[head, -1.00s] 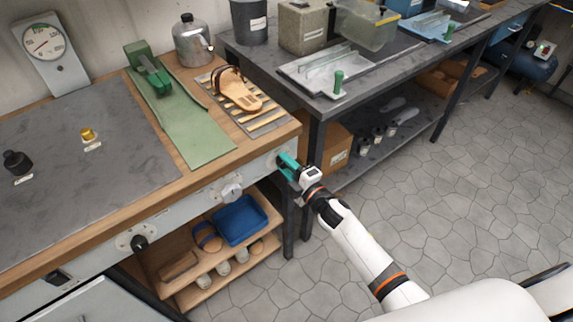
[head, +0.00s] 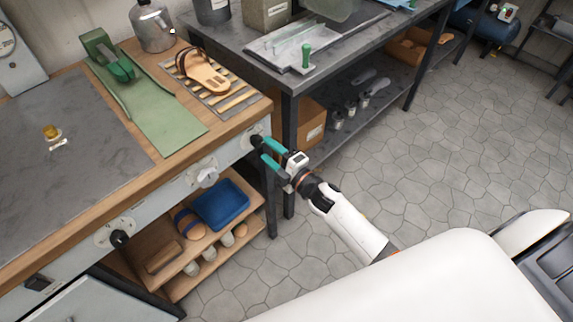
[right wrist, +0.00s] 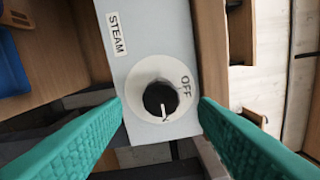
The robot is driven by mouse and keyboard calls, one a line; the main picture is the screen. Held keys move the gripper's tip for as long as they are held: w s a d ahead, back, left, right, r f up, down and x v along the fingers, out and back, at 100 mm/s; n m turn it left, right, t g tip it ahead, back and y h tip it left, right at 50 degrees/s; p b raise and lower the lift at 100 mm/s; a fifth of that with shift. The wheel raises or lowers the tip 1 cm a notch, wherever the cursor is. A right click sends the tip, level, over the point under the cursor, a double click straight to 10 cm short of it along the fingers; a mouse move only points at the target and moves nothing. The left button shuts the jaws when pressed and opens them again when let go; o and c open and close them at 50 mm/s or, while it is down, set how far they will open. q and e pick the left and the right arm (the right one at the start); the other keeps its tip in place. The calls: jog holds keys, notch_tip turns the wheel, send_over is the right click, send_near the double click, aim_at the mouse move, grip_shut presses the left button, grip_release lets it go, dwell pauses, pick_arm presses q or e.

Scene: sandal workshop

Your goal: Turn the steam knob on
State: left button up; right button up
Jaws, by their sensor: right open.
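The steam knob (right wrist: 160,98) is black on a white round dial, on a grey panel with a STEAM label (right wrist: 117,33). The word OFF stands at the dial's upper right. The knob's white mark points down in the right wrist view, away from OFF. In the head view the knob (head: 257,141) sits at the right end of the bench's front panel. My right gripper (head: 265,149) is open, its teal fingers spread. It is just off the panel, in front of the knob and apart from it. My left gripper is not in view.
Further left on the bench front are a light knob (head: 206,174) and a black knob (head: 119,238). Below is a shelf with a blue tray (head: 221,204). A dark workbench (head: 290,77) stands close behind the gripper.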

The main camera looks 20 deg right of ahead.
jog(key=v, duration=0.8)
jog(key=shift+b, duration=0.45)
jog(key=shift+s, duration=0.1)
jog(key=s+d+f+m+g+h, duration=0.1)
jog(key=s+f+m+g+h, duration=0.2)
jog(key=f, duration=0.6)
jog(key=s+d+f+m+g, duration=0.15)
jog(key=s+f+m, duration=0.25)
jog(key=f, duration=0.5)
jog(key=s+d+f+m+g+h, duration=0.1)
jog(key=s+f+m+g+h, duration=0.2)
jog(key=f, duration=0.7)
jog(key=s+f+m+g, duration=0.2)
jog(key=s+f, duration=0.3)
jog(key=s, duration=0.5)
jog(key=s+f+m+g, duration=0.3)
jog(key=s+f, duration=0.2)
jog(key=s, duration=0.5)
jog(key=s+a+f+m+g, duration=0.1)
jog(key=s+f+m+g, duration=0.1)
jog(key=s+f, duration=0.4)
jog(key=s+g, duration=0.1)
jog(key=s, duration=0.3)
jog(key=shift+m+g, duration=0.3)
jog(key=shift+g, duration=0.05)
